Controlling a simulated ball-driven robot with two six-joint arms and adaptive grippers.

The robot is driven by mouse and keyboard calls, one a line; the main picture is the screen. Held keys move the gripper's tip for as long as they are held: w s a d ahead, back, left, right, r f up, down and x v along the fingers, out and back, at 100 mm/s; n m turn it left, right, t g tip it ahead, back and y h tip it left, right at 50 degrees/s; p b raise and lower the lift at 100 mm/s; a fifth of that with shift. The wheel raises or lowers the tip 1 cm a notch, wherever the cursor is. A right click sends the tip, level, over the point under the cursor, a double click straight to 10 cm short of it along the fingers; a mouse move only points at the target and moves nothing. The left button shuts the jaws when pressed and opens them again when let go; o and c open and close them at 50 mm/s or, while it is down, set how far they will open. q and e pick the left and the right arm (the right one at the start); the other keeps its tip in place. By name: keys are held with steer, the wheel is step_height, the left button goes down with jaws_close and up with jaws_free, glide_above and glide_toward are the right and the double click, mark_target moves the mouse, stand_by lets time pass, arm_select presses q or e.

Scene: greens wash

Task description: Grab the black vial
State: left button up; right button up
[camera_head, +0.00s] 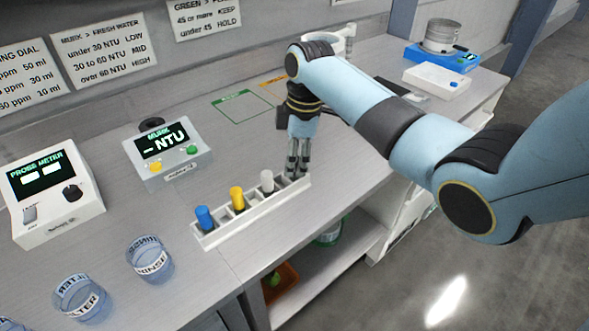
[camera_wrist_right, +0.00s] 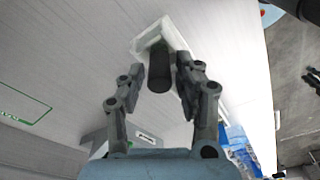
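A white rack (camera_head: 252,216) stands on the bench and holds a blue-capped vial (camera_head: 205,218), a yellow-capped vial (camera_head: 237,198) and a white-capped vial (camera_head: 267,181). My right gripper (camera_head: 297,168) points down at the rack's far right end. In the right wrist view, the black vial (camera_wrist_right: 160,70) stands between the two fingers of the right gripper (camera_wrist_right: 159,80), by the end of the white rack (camera_wrist_right: 151,38). The fingers are apart, with a small gap on each side of the vial. In the head view the gripper hides the black vial. My left gripper is out of view.
The turbidity meter (camera_head: 167,151) and a dial meter (camera_head: 52,195) stand to the left. A green-outlined mat area (camera_head: 242,105) lies behind the rack. A blue scale with a metal pot (camera_head: 441,37) is at the far right.

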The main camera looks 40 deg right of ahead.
jaws_close()
steer(key=shift+r, duration=0.1)
